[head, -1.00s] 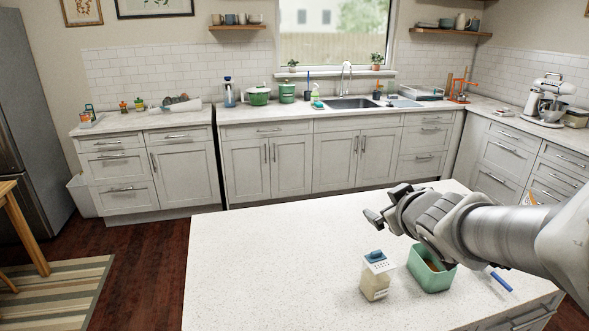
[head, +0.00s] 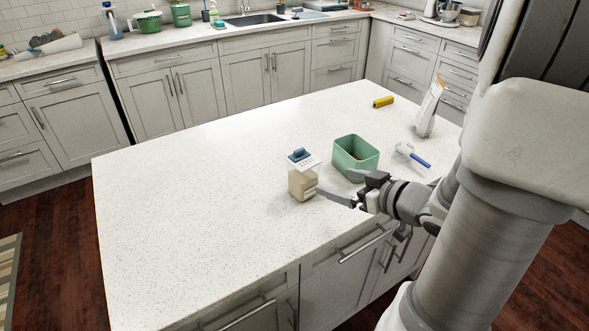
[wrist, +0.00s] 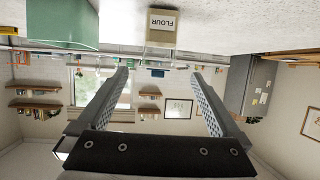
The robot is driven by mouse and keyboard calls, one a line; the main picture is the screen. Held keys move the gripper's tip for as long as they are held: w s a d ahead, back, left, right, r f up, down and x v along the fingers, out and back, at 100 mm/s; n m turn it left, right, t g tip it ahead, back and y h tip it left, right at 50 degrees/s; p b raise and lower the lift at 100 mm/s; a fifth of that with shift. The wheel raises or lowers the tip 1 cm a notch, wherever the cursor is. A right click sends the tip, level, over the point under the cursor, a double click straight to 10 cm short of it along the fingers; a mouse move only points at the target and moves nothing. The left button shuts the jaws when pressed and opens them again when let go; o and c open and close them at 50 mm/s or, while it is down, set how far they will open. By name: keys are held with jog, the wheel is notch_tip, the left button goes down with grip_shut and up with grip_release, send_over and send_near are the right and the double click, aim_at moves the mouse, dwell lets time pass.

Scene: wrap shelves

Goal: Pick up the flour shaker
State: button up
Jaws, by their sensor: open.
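The flour shaker (head: 301,184) stands upright on the white island top in the head view. It has a clear, cream-filled body, a white perforated top and a blue cap piece. My gripper (head: 338,184) is low over the island's front edge, just right of the shaker. Its fingers (wrist: 158,78) are spread and empty. The shaker lines up between them sideways but appears beyond the tips. Whether a finger touches it cannot be told.
A green open bin (head: 356,154) stands close behind my gripper, right of the shaker. The island's left half (head: 190,185) is clear.

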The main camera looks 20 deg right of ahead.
aim_at(312, 174)
jog(key=b+x, duration=0.1)
jog(key=x, duration=0.9)
jog(key=shift+w+a+f+b, duration=0.2)
jog(key=shift+w+f+b, duration=0.05)
jog(key=shift+w+b, duration=0.05)
jog(key=shift+r+b+x, duration=0.1)
jog(key=shift+b+x, duration=0.15)
jog(key=shift+x, duration=1.25)
jog(key=shift+r+b+x, duration=0.15)
jog(key=shift+b+x, duration=0.1)
jog(key=shift+x, duration=1.25)
jog(key=shift+w+d, duration=0.1)
jog(key=shift+c, duration=0.2)
jog(key=c, duration=1.4)
